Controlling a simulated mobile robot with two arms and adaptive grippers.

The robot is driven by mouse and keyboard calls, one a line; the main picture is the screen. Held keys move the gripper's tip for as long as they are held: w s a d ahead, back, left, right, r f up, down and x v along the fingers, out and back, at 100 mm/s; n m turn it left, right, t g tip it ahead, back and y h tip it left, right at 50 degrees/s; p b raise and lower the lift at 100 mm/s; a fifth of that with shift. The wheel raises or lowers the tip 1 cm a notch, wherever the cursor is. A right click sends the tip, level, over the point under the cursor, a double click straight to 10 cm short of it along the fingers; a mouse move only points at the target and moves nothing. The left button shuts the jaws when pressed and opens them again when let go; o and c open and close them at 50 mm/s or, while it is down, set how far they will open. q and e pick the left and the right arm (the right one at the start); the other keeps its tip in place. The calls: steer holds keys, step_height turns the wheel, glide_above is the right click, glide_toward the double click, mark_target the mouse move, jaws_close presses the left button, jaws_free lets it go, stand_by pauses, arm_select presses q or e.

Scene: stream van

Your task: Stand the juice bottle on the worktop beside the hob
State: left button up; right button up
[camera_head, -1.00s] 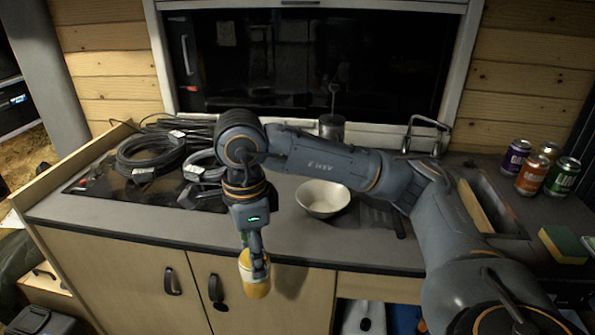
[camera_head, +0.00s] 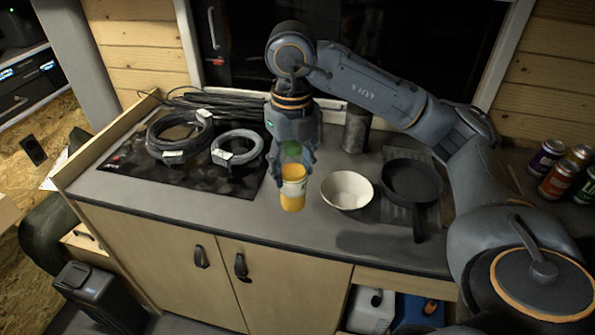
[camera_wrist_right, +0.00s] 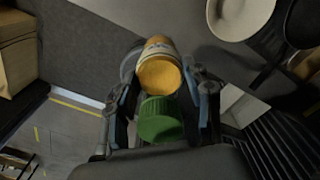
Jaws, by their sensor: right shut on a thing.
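The juice bottle (camera_head: 293,197) is orange with a pale label and a green cap (camera_head: 291,149). My right gripper (camera_head: 291,168) is shut around its upper part and points down. The bottle is roughly upright over the worktop (camera_head: 255,226), right of the hob (camera_head: 200,184) and left of the white bowl. I cannot tell whether its base touches the surface. In the right wrist view the bottle (camera_wrist_right: 158,72) sits between the fingers, with the cap nearest the camera. My left gripper is not in view.
Coiled cables (camera_head: 172,143) cover much of the hob. The white bowl (camera_head: 347,189) and a black pan (camera_head: 411,182) stand right of the bottle, with a dark metal canister (camera_head: 355,132) behind. Several cans (camera_head: 547,158) stand far right. Worktop in front of the bottle is clear.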

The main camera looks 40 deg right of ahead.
steer(key=w+d+f+p, duration=0.3)
steer(key=w+d+f, duration=0.1)
steer(key=w+f, duration=0.4)
step_height(320, 180, down, 3)
steer(key=shift+d+r, duration=0.1)
steer(key=shift+d, duration=0.15)
steer(key=shift+f, duration=0.2)
steer(key=o, duration=1.4)
steer(key=shift+r, duration=0.1)
